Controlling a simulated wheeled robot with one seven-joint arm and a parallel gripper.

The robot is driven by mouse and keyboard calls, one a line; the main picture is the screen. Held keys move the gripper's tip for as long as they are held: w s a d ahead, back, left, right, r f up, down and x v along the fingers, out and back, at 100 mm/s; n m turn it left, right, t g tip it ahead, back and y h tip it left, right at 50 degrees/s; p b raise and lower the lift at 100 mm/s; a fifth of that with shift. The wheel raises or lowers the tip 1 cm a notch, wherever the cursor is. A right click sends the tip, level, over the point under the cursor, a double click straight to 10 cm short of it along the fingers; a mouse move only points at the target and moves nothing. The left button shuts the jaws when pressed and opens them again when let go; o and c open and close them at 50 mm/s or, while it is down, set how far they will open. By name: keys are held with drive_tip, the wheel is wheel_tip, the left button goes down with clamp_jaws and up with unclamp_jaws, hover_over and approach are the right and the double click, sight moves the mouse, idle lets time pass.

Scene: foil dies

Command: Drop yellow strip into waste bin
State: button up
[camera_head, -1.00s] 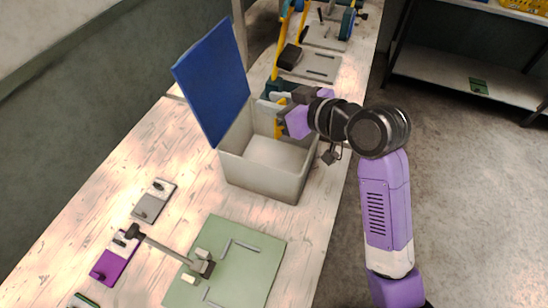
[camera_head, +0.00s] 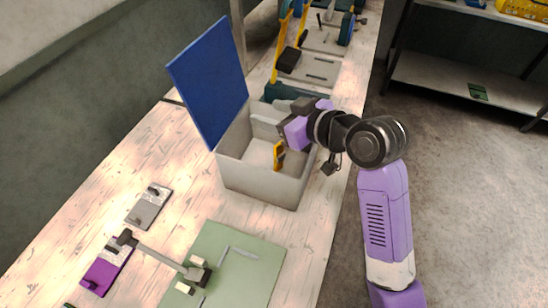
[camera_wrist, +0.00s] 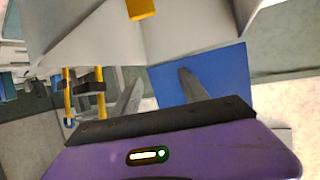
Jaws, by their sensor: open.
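The waste bin (camera_head: 262,188) is a pale grey open box with a raised blue lid (camera_head: 209,80). It stands on the wooden bench. My gripper (camera_head: 283,130) is over the bin's right part, and its open fingers show in the wrist view (camera_wrist: 160,92). The yellow strip (camera_head: 279,155) is upright below my gripper, within the bin's outline. In the wrist view the yellow strip (camera_wrist: 141,9) is at the top edge, apart from the fingers. I cannot tell whether it touches the bin's floor.
A green mat (camera_head: 240,262) with grey strips and a small arm-like fixture lies on the near bench. Grey (camera_head: 149,207) and purple (camera_head: 104,272) plates lie to the left. Machines with yellow posts stand behind the bin. Open floor is to the right.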

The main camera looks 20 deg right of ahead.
drive_tip(key=v, duration=0.7)
drive_tip(key=shift+s+b, duration=0.35)
drive_tip(key=shift+b, duration=0.1)
drive_tip(key=shift+d+r, duration=0.15)
drive_tip(key=shift+r, duration=0.05)
drive_tip(key=w+d+r+m+t+h, duration=0.2)
drive_tip(key=d+r+t, duration=0.1)
drive_tip(key=r, duration=0.2)
drive_tip(key=s+d+f+m+t+h, duration=0.3)
drive_tip(key=s+m+h, duration=0.1)
drive_tip(key=m, duration=0.1)
drive_tip(key=s+a+f+n+g, duration=0.1)
drive_tip(key=s+f, duration=0.3)
drive_tip(key=s, duration=0.6)
drive_tip(key=s+a+f+n+g, duration=0.1)
drive_tip(key=s+a+f, duration=0.3)
drive_tip(key=s, duration=0.6)
drive_tip(key=s+a+f+g+y, duration=0.1)
drive_tip(key=s+a+f, duration=0.1)
drive_tip(key=s+f, duration=0.4)
drive_tip(key=s, duration=0.4)
drive_tip(key=shift+s+a+n+g, duration=0.35)
drive_tip(key=shift+a+n+g, duration=0.05)
